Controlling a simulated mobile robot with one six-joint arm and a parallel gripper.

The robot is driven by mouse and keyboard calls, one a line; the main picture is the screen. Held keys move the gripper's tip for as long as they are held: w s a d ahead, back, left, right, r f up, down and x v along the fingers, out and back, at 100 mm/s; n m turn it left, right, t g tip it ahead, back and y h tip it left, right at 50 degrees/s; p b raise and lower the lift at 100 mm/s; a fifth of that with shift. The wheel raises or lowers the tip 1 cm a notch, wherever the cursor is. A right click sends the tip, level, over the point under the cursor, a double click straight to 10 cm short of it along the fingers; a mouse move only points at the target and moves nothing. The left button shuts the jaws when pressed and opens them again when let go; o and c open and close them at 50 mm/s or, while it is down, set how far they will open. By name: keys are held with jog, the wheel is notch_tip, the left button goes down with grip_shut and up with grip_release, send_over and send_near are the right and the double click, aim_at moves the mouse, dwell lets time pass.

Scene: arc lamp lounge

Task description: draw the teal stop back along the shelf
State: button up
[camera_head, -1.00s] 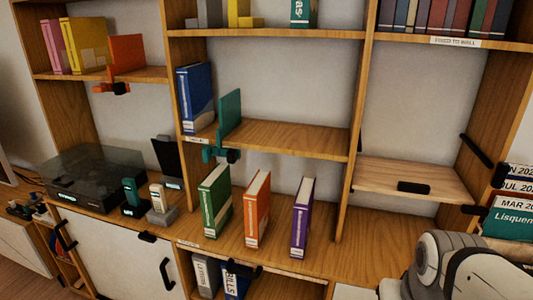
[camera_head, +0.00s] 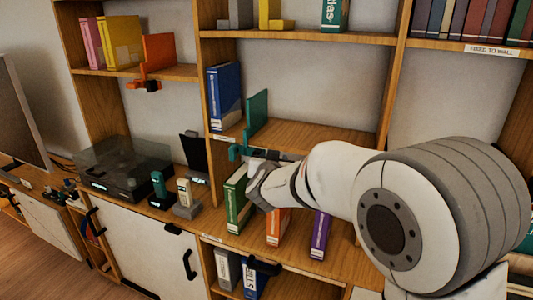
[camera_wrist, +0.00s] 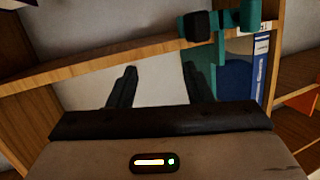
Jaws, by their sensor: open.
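The teal stop (camera_head: 257,110) is an upright plate on the middle shelf (camera_head: 320,136), with a teal clamp (camera_head: 238,152) at the shelf's front edge. It stands just right of a blue book (camera_head: 224,97) on that shelf. In the wrist view the scene is turned over; the stop's plate (camera_wrist: 207,52) hangs beyond the right finger, its dark knob (camera_wrist: 196,25) above. My gripper (camera_wrist: 160,72) is open and empty, in front of the shelf near the clamp. I cannot tell from the head view whether it touches the clamp.
My arm crosses in front of the lower books: green (camera_head: 238,200), orange (camera_head: 278,226) and purple (camera_head: 320,236). An orange stop (camera_head: 158,55) is on the upper left shelf. The middle shelf is bare right of the teal stop.

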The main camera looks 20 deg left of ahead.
jog(key=s+a+f+m+t+h, duration=0.25)
jog(key=a+h, duration=0.25)
jog(key=a, duration=0.3)
jog(key=w+p, duration=0.2)
jog(key=w, duration=0.5)
jog(key=shift+w+d+f, duration=0.2)
jog(key=shift+w+d, duration=0.1)
jog(key=shift+c, duration=0.2)
grip_shut()
